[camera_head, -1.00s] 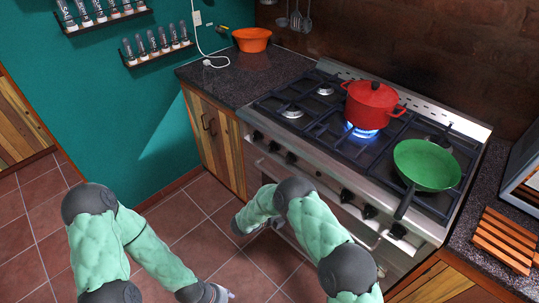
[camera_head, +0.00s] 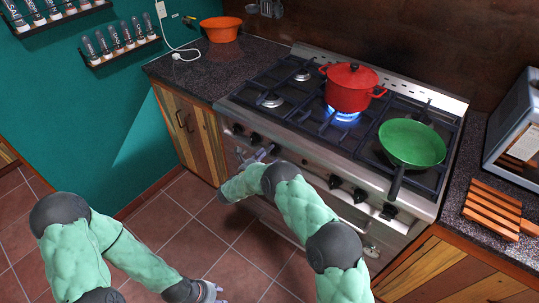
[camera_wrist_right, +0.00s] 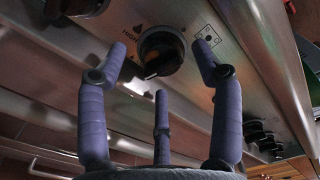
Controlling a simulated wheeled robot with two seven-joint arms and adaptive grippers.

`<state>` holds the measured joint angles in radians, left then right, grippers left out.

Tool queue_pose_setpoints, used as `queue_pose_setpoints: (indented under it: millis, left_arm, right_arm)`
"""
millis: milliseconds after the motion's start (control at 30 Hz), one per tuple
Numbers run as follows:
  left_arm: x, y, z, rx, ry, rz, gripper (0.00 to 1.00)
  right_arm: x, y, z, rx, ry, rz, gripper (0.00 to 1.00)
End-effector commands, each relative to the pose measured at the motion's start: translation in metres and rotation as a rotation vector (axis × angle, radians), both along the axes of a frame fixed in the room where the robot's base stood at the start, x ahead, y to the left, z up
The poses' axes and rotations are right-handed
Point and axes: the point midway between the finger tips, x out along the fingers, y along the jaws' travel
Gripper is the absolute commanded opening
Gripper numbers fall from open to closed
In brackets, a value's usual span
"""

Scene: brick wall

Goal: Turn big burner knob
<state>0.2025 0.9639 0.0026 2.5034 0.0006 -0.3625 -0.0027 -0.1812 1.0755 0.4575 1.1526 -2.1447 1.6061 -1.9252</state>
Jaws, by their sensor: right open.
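The stove front (camera_head: 300,160) carries a row of black knobs. In the right wrist view one black knob (camera_wrist_right: 160,50) is between and just beyond the fingers of my right gripper (camera_wrist_right: 163,60), which is open and empty, with no clear contact. Printed lettering and a burner diagram flank this knob. In the head view my right gripper (camera_head: 262,153) is at the left-middle of the knob row. Its wrist hides part of the panel. A blue flame (camera_head: 342,115) burns under the red pot (camera_head: 351,90). My left gripper (camera_head: 213,291) hangs low over the floor, its fingers too small to judge.
A green pan (camera_head: 412,143) sits on the right burner, its handle (camera_head: 397,183) reaching toward the front knobs. Further knobs (camera_head: 360,195) are to the right, two (camera_head: 246,134) to the left. An orange bowl (camera_head: 221,29) stands on the left counter. The floor in front is clear.

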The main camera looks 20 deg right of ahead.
Motion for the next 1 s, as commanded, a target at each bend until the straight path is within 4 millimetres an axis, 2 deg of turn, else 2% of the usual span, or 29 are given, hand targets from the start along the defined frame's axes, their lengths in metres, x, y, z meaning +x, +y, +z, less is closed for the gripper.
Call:
queue_pose_setpoints:
  millis: [200,467,667,1000]
  left_arm:
    - [0.0002,0.0001,-0.0037,0.0,0.0,0.0,0.4]
    - [0.0003,0.0001,-0.0034,0.0,-0.001,0.0,0.4]
    - [0.0003,0.0001,-0.0034,0.0,-0.001,0.0,0.4]
    - [0.0002,0.0001,-0.0046,0.0,0.0,0.0,0.4]
  right_arm:
    - [0.0083,-0.0104,0.0003,0.001,-0.002,0.0,0.66]
    - [0.0088,-0.0111,0.0008,0.001,-0.001,0.0,0.66]
    - [0.0087,-0.011,0.0007,0.001,-0.002,0.0,0.13]
    - [0.0094,-0.0108,0.0013,0.007,-0.012,0.002,0.11]
